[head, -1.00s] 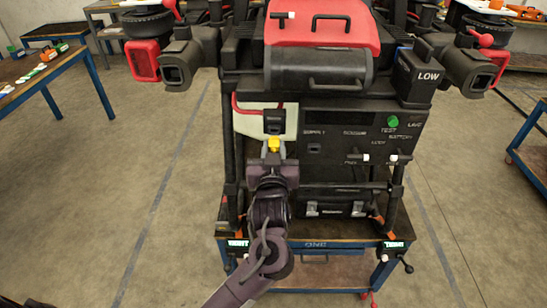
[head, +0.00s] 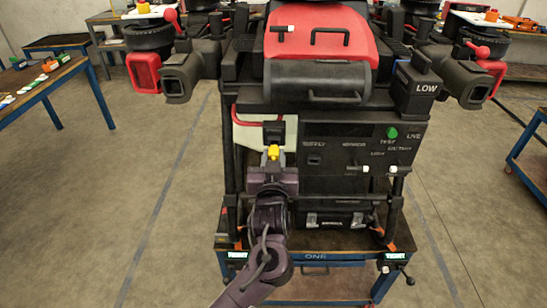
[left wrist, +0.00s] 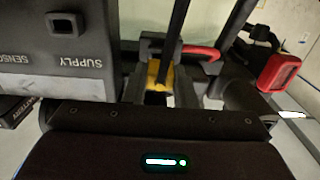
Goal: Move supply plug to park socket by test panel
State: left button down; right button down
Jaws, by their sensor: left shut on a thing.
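My left gripper (head: 273,163) is shut on the yellow part of the supply plug (head: 273,152), left of the test panel (head: 350,150). The yellow part also shows between the fingers in the left wrist view (left wrist: 157,76). A black block (head: 273,131) sits just beyond it against a pale plate (head: 248,130); I cannot tell whether it is part of the plug or the park socket, nor whether anything is seated. The panel's square supply socket (head: 314,160) looks empty, and also shows in the left wrist view (left wrist: 66,23). My right gripper is out of view.
A red cable (head: 235,112) runs beside the pale plate. A dark upright post (head: 229,170) stands left of my gripper. The drone's red-topped tank (head: 322,40) is above, and the blue-legged cart (head: 315,262) below. A side table (head: 40,80) stands far left.

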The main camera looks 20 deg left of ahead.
aim_at(273, 158)
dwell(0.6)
pick_arm(q)
jog(key=shift+p, duration=0.5)
dwell(0.5)
jog(key=shift+b+x, duration=0.3)
jog(key=shift+x, duration=0.95)
jog(key=c, duration=1.1)
grip_release()
jog(key=shift+s+d, duration=0.1)
jog(key=shift+s, duration=0.25)
jog(key=b+v, duration=0.2)
jog(key=v, duration=0.5)
jog(key=shift+s, duration=0.1)
